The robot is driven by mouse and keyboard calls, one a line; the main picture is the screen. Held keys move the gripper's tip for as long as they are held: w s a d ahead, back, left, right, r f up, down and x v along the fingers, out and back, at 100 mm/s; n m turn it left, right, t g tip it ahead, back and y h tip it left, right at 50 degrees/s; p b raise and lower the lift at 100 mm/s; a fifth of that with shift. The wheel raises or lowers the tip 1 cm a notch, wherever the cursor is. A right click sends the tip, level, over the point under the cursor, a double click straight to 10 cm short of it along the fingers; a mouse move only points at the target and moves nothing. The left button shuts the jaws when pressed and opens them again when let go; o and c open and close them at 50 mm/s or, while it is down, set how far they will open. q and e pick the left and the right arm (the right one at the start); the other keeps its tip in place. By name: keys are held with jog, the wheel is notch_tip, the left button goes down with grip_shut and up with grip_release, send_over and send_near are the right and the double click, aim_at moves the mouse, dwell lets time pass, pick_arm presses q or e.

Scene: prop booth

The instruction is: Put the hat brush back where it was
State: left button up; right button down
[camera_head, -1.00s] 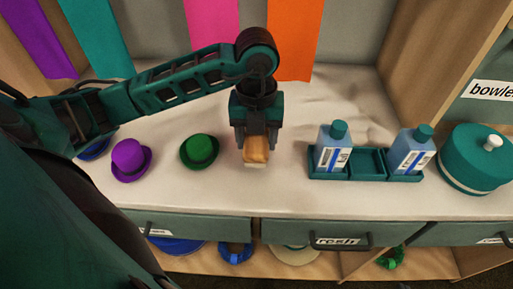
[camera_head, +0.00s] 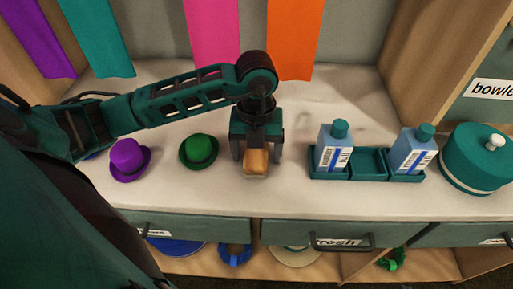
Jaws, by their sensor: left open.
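The hat brush (camera_head: 256,161), with a light wooden top and a pale lower edge, is on the white counter right of the green hat. My left gripper (camera_head: 256,154) points down over it, its jaws open, with one finger on each side of the brush. Whether a finger touches it I cannot tell. The teal tray (camera_head: 370,175) to the right has a bottle in its left compartment and another in its right one. Its middle compartment is empty. My right gripper is out of view.
A purple hat (camera_head: 129,159) and a green hat (camera_head: 199,151) sit left of the brush. Blue bottles (camera_head: 333,148) stand in the tray. A teal round box (camera_head: 476,158) is at the far right. Drawers (camera_head: 190,227) line the counter front.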

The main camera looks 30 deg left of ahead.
pick_arm(q)
jog(key=shift+r, duration=0.1)
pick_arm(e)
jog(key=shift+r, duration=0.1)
pick_arm(q)
jog(key=shift+r, duration=0.25)
notch_tip(320, 180, up, 12)
jog(key=p, duration=0.2)
jog(key=shift+f, duration=0.15)
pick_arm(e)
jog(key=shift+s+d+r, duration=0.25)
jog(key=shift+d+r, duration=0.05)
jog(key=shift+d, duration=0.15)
